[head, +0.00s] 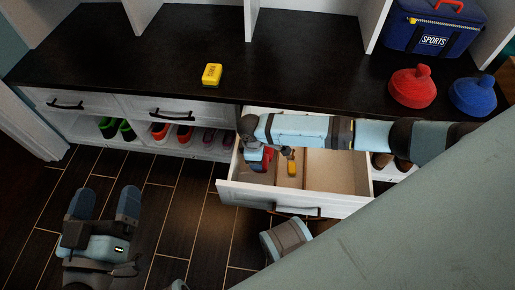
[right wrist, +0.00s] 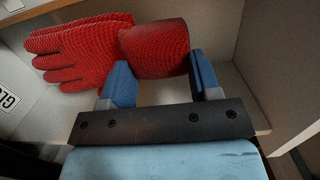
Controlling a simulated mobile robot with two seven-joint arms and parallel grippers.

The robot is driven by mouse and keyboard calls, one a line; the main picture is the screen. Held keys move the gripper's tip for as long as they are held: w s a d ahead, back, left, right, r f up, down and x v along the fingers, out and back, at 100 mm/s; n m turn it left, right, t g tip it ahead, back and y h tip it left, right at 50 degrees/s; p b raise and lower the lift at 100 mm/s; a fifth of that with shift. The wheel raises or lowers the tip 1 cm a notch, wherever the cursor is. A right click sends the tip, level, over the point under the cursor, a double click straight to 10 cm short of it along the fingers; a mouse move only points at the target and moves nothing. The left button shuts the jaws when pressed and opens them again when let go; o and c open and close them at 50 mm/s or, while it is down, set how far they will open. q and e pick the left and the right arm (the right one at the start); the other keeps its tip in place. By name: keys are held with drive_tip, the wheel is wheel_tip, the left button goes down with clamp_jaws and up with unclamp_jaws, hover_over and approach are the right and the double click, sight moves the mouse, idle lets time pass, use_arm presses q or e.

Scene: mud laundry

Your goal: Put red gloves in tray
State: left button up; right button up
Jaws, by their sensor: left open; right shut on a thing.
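The red gloves (right wrist: 85,50) lie in a light-walled compartment in the right wrist view, knit fingers to the left and cuff (right wrist: 155,48) toward my gripper. My right gripper (right wrist: 158,82) has its blue fingers on either side of the cuff and is shut on the gloves. In the head view, a bit of red glove (head: 265,166) shows inside the open drawer (head: 337,175), below my right gripper (head: 250,152), partly hidden by my arm. My left gripper (head: 104,204) is open and empty over the floor. I cannot make out a separate tray.
The drawer has dividers and a small yellow item (head: 292,168). A label (right wrist: 8,100) partly reading "GLO" shows at the left. Shoes sit below.

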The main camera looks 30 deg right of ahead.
wheel_tip(320, 180, down, 4)
drive_tip(key=shift+f+b, duration=0.1)
drive_tip(key=shift+b, duration=0.65)
use_arm(q)
wheel_tip(320, 180, down, 3)
drive_tip(key=shift+d+r+g, duration=0.1)
drive_tip(key=shift+g, duration=0.5)
use_arm(e)
drive_tip(key=o, duration=0.9)
use_arm(q)
wheel_tip(320, 180, up, 7)
drive_tip(key=t+p, duration=0.3)
drive_tip(key=p, duration=0.2)
drive_tip(key=shift+s+a+r, duration=0.2)
drive_tip(key=shift+a, duration=0.1)
use_arm(e)
drive_tip(key=r, duration=0.8)
drive_tip(key=w+a+r, duration=0.1)
drive_tip(key=r, duration=0.3)
drive_tip(key=shift+a+r, duration=0.1)
drive_tip(key=shift+s, duration=0.1)
